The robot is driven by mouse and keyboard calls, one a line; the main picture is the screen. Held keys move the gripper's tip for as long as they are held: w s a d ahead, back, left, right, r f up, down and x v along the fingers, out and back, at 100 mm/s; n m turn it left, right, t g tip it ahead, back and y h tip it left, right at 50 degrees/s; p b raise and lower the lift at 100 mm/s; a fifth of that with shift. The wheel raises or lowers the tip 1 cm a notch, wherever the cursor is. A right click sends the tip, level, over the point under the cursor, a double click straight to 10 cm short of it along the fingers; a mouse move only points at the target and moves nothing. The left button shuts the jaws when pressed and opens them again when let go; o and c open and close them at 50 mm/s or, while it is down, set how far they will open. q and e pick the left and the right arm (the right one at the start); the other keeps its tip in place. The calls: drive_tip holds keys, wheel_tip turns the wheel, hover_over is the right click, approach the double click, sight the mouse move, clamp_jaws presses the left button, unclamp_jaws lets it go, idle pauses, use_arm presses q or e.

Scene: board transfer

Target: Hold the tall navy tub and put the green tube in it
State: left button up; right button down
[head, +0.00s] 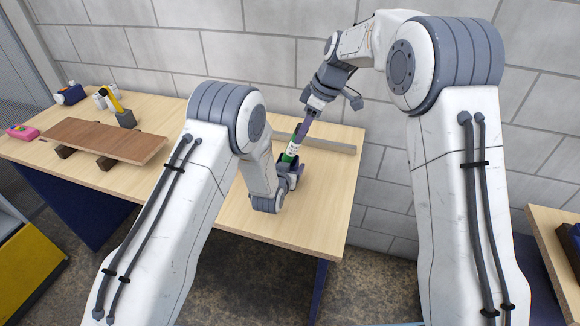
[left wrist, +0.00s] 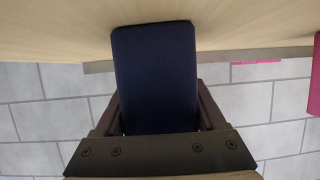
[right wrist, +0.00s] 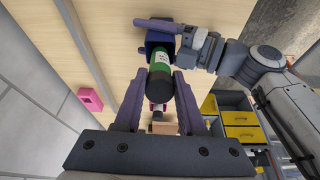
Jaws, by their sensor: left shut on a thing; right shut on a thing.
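The tall navy tub (left wrist: 155,75) is between the fingers of my left gripper (left wrist: 157,100), which is shut on it. In the head view the tub is mostly hidden by my left gripper (head: 290,176), low over the table's right part. The green tube (head: 291,153), with a white label and dark end, is held tilted by my right gripper (head: 298,134), shut on it from above. In the right wrist view the tube (right wrist: 160,62) has its far end at the mouth of the tub (right wrist: 158,38). I cannot tell how deep it sits.
A brown board (head: 105,140) lies on dark blocks at the table's left. A yellow-handled tool (head: 122,112) and a pink item (head: 22,132) are near it. A grey bar (head: 332,146) lies behind my grippers. A block wall stands close behind the table.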

drive_tip(key=shift+f, duration=0.75)
drive_tip(key=shift+c, duration=2.1)
unclamp_jaws()
drive_tip(key=v, duration=1.2)
